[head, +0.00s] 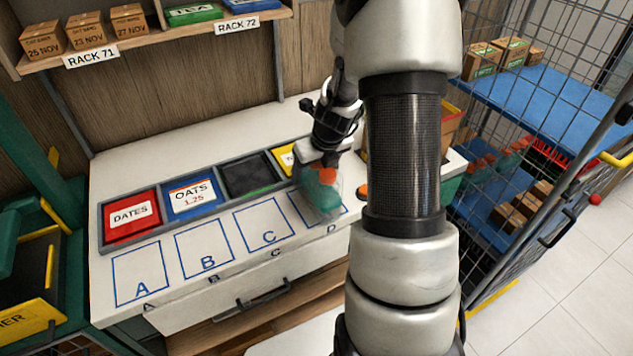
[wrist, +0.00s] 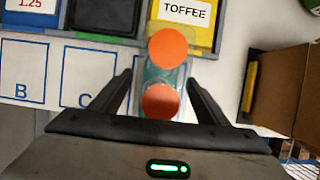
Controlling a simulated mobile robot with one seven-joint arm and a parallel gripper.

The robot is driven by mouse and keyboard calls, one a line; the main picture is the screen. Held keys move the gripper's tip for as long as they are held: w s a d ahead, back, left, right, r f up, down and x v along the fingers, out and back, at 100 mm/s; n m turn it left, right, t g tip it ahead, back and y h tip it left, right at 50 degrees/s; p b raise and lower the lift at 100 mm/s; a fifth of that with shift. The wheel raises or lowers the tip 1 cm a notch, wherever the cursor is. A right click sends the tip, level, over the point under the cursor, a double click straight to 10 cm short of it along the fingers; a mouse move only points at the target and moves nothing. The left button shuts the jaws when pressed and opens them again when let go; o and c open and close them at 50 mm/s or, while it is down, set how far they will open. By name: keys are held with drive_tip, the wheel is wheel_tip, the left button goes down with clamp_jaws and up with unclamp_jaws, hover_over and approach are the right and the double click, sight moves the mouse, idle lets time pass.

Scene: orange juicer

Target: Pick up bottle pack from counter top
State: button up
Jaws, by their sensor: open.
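The bottle pack (head: 320,193) is teal and clear with orange caps. It stands at the square marked D on the white counter top (head: 215,135). In the wrist view the pack (wrist: 170,75) shows two round orange caps from above, one behind the other. My gripper (head: 323,158) is above and around the pack in the head view. In the wrist view its two dark fingers (wrist: 159,80) are spread, one on each side of the pack, with small gaps visible. The lower part of the pack is partly hidden.
Behind the squares is a tray row with a red DATES bin (head: 131,214), a blue OATS bin (head: 190,196), a dark bin (head: 247,174) and a yellow TOFFEE bin (wrist: 187,20). A cardboard box (wrist: 287,90) stands to the right. Squares A, B and C are clear.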

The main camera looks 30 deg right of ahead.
drive_tip(key=c, duration=1.2)
